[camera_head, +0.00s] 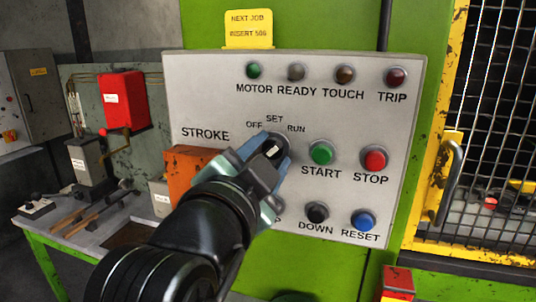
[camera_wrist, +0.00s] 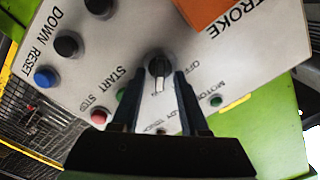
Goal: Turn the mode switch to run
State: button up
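The mode switch is a black round knob (camera_head: 273,147) with a white pointer, below the labels OFF, SET and RUN on the grey panel (camera_head: 215,90). It also shows in the wrist view (camera_wrist: 158,67). Its pointer appears to point up and right on the panel, toward RUN. My gripper (camera_head: 268,160) is at the knob in the head view and covers part of its surroundings. In the wrist view my gripper (camera_wrist: 158,84) is open, its two fingers apart with the pointer between them. Visible gaps separate the fingers from the pointer; contact with the knob is unclear.
The green START button (camera_head: 321,152) and red STOP button (camera_head: 375,159) are right of the switch. Below are the black DOWN button (camera_head: 317,211) and blue RESET button (camera_head: 363,220). An orange box (camera_head: 187,167) sticks out at left. A yellow-framed mesh guard (camera_head: 485,120) stands at right.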

jog(key=shift+s, duration=0.1)
jog(key=b+v, duration=0.5)
jog(key=v, duration=0.7)
jog(key=shift+s, duration=0.4)
jog(key=shift+a, duration=0.15)
